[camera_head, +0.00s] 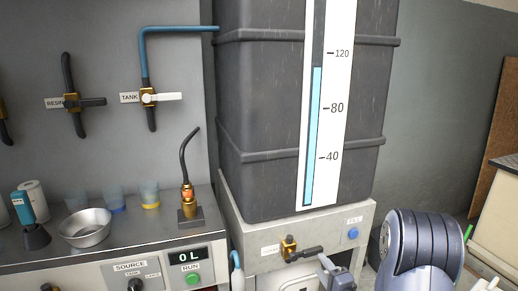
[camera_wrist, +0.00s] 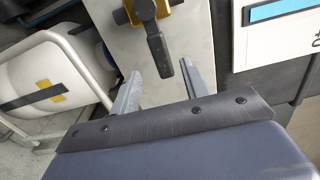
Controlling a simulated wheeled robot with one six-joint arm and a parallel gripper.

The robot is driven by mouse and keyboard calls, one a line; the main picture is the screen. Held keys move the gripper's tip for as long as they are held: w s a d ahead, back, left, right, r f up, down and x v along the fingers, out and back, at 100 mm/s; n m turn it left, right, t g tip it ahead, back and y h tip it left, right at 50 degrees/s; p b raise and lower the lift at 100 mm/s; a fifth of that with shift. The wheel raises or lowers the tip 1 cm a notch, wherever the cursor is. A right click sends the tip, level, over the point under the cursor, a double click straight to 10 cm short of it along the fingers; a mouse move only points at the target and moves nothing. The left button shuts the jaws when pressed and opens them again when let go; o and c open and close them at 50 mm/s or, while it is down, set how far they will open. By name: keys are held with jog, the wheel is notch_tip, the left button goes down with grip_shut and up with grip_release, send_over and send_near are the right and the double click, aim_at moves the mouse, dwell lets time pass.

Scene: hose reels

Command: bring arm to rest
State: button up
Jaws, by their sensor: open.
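My arm (camera_head: 422,245) shows at the lower right of the head view, in front of the tank stand. My gripper (camera_wrist: 159,70) is open, with its two fingers apart in the wrist view. A brass valve (camera_head: 289,246) with a dark lever (camera_head: 312,252) sits on the stand's front, close to my gripper in the head view. In the wrist view the dark lever (camera_wrist: 158,50) points down toward the gap between the fingers. Nothing seems held. I cannot tell whether a finger touches the lever. Part of my gripper is cut off at the bottom of the head view.
A tall dark tank (camera_head: 262,110) with a level gauge (camera_head: 319,110) stands on the grey stand (camera_head: 240,215). A steel bench (camera_head: 140,228) with a bowl (camera_head: 85,228) and cups is at left. A white drum in a tubular frame (camera_wrist: 45,75) shows in the wrist view.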

aim_at(313, 252)
jog(key=b+x, duration=0.1)
jog(key=x, duration=0.6)
jog(key=shift+w, duration=0.1)
jog(key=shift+r+n+b, duration=0.35)
jog(key=shift+r+n, duration=0.3)
jog(key=shift+n, duration=0.55)
